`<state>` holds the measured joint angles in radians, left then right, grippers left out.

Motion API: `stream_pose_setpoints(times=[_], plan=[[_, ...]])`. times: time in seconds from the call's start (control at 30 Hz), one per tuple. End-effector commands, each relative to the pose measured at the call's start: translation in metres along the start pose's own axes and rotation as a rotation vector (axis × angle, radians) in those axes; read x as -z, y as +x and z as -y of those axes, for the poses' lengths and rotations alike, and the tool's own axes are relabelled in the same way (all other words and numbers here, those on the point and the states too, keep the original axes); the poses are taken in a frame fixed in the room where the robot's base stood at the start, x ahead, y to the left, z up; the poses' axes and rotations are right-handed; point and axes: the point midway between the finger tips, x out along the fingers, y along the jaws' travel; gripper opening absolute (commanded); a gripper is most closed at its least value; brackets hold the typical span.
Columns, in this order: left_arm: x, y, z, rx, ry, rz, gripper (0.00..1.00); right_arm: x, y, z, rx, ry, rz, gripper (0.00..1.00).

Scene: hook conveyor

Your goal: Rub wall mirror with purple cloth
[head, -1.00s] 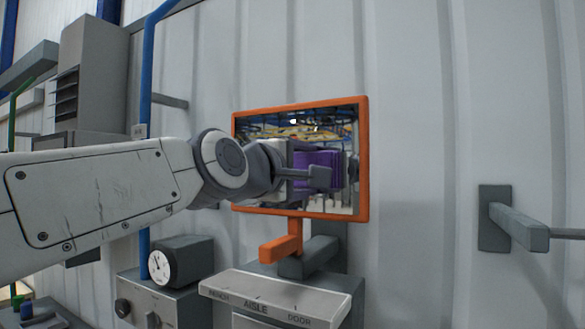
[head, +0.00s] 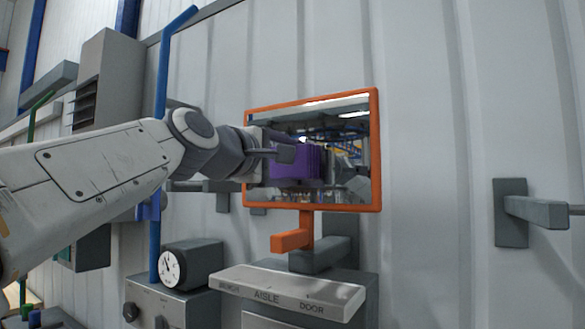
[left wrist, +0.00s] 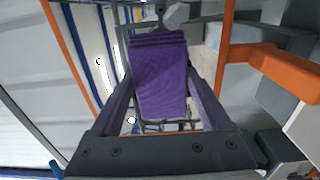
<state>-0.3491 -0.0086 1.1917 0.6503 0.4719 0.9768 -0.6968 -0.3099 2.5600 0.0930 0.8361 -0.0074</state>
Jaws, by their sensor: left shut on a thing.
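The wall mirror (head: 345,160) has an orange frame and hangs on an orange bracket against the corrugated wall. My left gripper (head: 288,155) is in front of the left and middle part of the glass. It is shut on the purple cloth (head: 308,162), a folded, ribbed pad. In the left wrist view the cloth (left wrist: 158,80) sits between the two fingers of my left gripper (left wrist: 160,90), with the mirror's orange frame edges on both sides. I cannot tell for sure whether the cloth touches the glass. My right gripper is not in view.
Below the mirror is a grey sign plate (head: 290,292) reading "AISLE" and "DOOR". A dial gauge (head: 172,266) stands on a grey box at lower left. A blue pipe (head: 163,110) runs up the wall behind my arm. A grey wall bracket (head: 525,210) juts out at right.

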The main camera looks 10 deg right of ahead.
Motion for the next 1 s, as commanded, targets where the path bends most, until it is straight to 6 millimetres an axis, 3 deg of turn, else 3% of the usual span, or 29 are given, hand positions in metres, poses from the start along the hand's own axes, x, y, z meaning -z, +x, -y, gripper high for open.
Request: stream_pose_setpoints(times=[0.6,1.0], plan=[[0.040,0.000,0.002,0.003,0.001,-0.003,0.36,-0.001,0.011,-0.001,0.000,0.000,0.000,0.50],[0.044,-0.001,0.001,0.001,0.001,-0.001,0.36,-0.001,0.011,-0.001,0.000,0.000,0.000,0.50]])
